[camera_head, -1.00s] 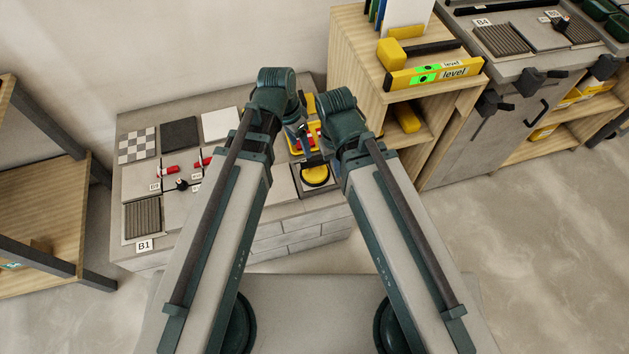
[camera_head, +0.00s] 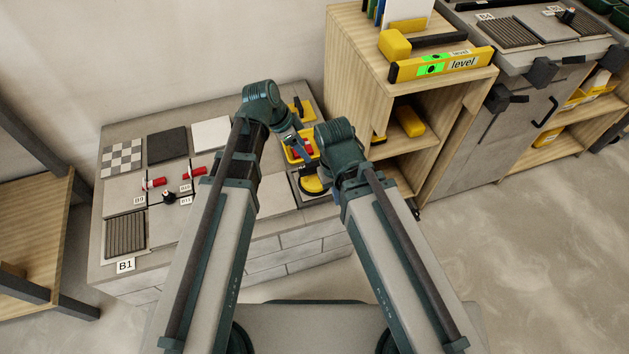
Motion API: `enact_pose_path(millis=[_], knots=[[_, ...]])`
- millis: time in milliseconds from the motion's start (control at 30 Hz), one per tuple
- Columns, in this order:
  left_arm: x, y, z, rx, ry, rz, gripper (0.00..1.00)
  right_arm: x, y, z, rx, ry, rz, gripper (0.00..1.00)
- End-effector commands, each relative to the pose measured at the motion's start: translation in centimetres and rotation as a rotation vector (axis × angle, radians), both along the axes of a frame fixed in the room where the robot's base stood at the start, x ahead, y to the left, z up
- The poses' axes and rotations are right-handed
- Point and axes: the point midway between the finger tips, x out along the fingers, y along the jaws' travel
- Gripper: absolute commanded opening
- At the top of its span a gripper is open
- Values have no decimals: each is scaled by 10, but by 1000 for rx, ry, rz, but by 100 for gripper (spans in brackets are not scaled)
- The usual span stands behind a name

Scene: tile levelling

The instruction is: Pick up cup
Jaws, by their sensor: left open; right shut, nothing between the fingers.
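The cup is a round suction cup (camera_head: 312,186) with a yellow body and a dark rim. It rests on a grey tile at the right end of the low bench, partly covered by my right arm. My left gripper (camera_head: 311,164) is open and points down close above the cup; whether it touches is too small to tell. The fingers of my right gripper are hidden behind my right arm's dark joint, which is just right of the cup.
A yellow tray (camera_head: 291,153) with red items lies behind the cup. Tiles, red-handled tools (camera_head: 153,183) and a ribbed panel (camera_head: 125,235) cover the bench's left part. A wooden shelf (camera_head: 355,75) with a yellow level (camera_head: 440,65) stands close on the right.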

Motion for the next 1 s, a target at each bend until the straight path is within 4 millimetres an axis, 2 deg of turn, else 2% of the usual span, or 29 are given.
enact_pose_path(millis=[33, 300, 400, 733, 1000], knots=[[2, -3, -15, 0, 0, -1, 62, 0, 0, -14, 0, 0, 0, 0], [7, -17, -51, 1, -1, -1, 62, 0, 0, -51, -2, -1, 0, 0], [8, -20, -58, 1, -1, 0, 62, 0, -1, -58, -3, -1, 1, 0], [9, -22, -63, 1, -1, 0, 62, 0, -1, -63, -5, -2, 1, 0], [19, -27, -93, 1, 0, 0, 62, 1, -2, -93, -8, -3, 4, 0]])
